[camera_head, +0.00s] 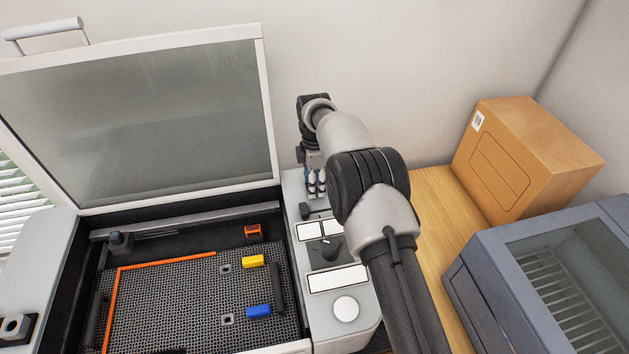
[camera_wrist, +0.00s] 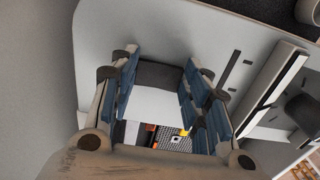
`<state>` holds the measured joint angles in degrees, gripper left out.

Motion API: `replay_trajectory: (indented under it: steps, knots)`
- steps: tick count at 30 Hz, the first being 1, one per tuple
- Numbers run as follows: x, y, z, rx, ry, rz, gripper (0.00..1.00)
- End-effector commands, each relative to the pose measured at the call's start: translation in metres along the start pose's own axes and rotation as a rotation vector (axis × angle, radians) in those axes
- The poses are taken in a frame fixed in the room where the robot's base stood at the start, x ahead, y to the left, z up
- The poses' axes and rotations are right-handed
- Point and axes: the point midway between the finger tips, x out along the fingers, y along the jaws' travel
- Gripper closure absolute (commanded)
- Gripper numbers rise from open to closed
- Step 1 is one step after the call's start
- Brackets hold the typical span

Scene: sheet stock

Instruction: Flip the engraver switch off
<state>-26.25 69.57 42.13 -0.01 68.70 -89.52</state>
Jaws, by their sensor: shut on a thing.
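The engraver (camera_head: 330,335) stands with its lid (camera_head: 140,120) raised. Its light grey control panel runs along the right side of the bed. My gripper (camera_head: 316,190) points down over the far end of this panel, close above a small dark part there. In the wrist view my gripper (camera_wrist: 162,72) has its blue-padded fingers on either side of a pale block with a dark end (camera_wrist: 155,100). I take this to be the engraver switch, and the fingers are shut on it. Its exact position, on or off, cannot be told. In the head view the fingers partly hide it.
A dark knob (camera_head: 330,250), white keys and a round white button (camera_head: 346,309) are on the panel near my arm. The bed holds a yellow block (camera_head: 253,261) and a blue block (camera_head: 258,311). A cardboard box (camera_head: 530,155) and a grey machine (camera_head: 490,285) stand right.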

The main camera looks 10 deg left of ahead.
Motion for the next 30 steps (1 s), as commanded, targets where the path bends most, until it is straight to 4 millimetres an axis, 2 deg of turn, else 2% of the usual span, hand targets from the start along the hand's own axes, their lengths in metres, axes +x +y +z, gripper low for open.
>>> replay_trajectory:
  steps: [1,2,10,22,26,30]
  knots:
    - [0.0,0.0,0.0,0.0,0.0,0.001,0.81]
    - [0.0,0.0,0.0,0.0,0.0,0.001,0.55]
    - [0.0,0.0,0.0,0.0,0.0,0.0,0.37]
    - [-0.006,0.0,0.0,0.0,0.0,0.001,0.37]
    - [-0.024,0.001,0.0,0.0,0.0,0.004,0.37]
    - [-0.055,0.001,0.0,0.0,0.0,0.005,0.37]
